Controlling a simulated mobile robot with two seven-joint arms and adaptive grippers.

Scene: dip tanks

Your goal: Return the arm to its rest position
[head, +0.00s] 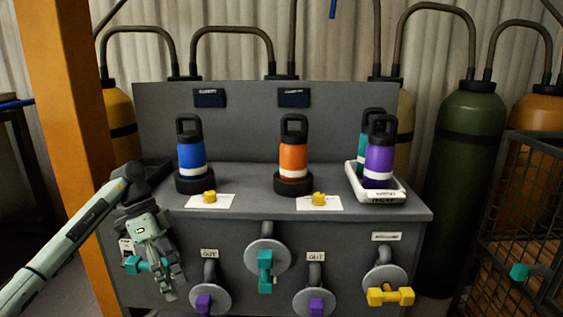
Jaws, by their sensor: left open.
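My left arm (62,240) comes in from the left edge and bends down at the wrist. My left gripper (171,283) is open and points downward in front of the cabinet's left front. It partly covers the leftmost valve, whose teal handle (132,265) shows beside the fingers. I cannot tell whether they touch. No object shows in the gripper. My right gripper is not in view.
The grey cabinet (325,235) carries a blue bottle (191,157), an orange bottle (293,160) and a white tray (398,197) with teal and purple bottles. Several valve handles protrude from its front. An orange post (67,120) stands left; a wire cage (535,190) stands right.

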